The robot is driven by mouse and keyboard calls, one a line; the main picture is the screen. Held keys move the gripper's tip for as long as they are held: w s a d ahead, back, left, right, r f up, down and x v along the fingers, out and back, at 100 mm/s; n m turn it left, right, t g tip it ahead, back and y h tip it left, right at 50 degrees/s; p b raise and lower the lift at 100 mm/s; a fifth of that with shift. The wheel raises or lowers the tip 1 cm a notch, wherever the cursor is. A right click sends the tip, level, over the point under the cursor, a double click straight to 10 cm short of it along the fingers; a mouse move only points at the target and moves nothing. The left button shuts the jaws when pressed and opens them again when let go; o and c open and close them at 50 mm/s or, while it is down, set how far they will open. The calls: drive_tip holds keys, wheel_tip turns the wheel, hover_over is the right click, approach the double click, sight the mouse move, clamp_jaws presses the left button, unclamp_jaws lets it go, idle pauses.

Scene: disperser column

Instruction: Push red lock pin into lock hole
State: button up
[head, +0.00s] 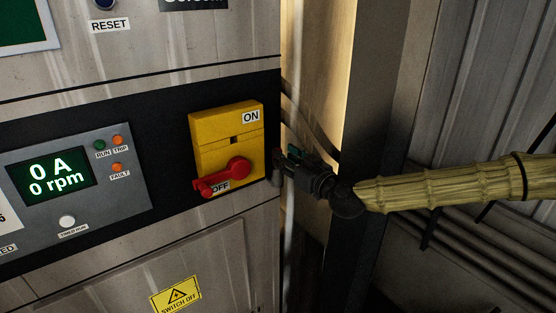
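A yellow switch box (216,150) is on the dark band of the panel, with ON at its upper right and OFF at its bottom. A red rotary handle (222,176) on its lower part points left and slightly down, beside OFF. The handle's left end has a rounded red tip (205,189); I cannot tell whether this is the lock pin. A small dark slot (234,140) shows above the handle; I cannot tell whether it is the lock hole. My gripper (279,167) is just right of the box, apart from the handle. Its finger opening is unclear, and no held object shows.
A display (48,176) reading 0 A and 0 rpm is left of the switch box. The cabinet's right edge lies close to my gripper, with a dark post (372,90) behind my arm. A yellow warning label (175,295) is below. Space before the panel looks clear.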

drive_tip(key=shift+f+p+x, duration=0.15)
drive_tip(key=shift+p+x, duration=0.45)
drive_tip(key=shift+x, duration=0.5)
drive_tip(key=shift+f+p+x, duration=0.15)
drive_tip(key=shift+p+x, duration=0.4)
drive_tip(key=shift+x, duration=0.55)
drive_tip(key=shift+s, duration=0.1)
clamp_jaws()
